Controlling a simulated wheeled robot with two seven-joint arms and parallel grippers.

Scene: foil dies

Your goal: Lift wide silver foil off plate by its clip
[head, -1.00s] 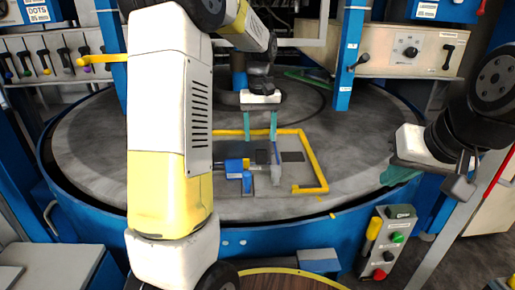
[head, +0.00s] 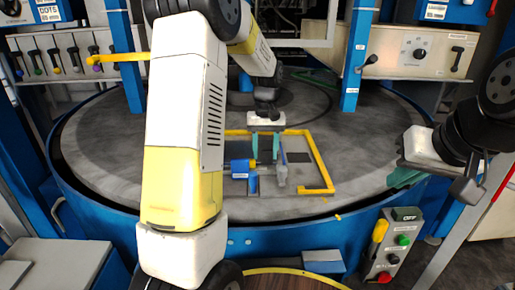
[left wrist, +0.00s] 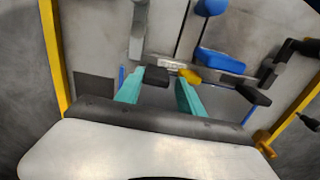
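My left gripper (head: 267,147) hangs over the work area inside the yellow angled frame. Its two teal fingers are apart, and in the left wrist view the open gripper (left wrist: 160,92) has a black block and a small yellow piece showing just beyond and between its fingertips. No contact with them can be made out. A silver-grey upright piece (head: 281,175) stands just in front of the fingers in the head view. I cannot tell the wide silver foil or its clip apart from the grey parts. My right gripper (head: 404,176) is off to the right, its finger opening unclear.
A yellow frame (head: 322,165) borders the area on the round grey table (head: 110,150). A blue clamp block (head: 240,168) sits left of the silver-grey piece. A dark square (head: 299,156) lies right of the fingers. A button box (head: 391,245) stands at front right.

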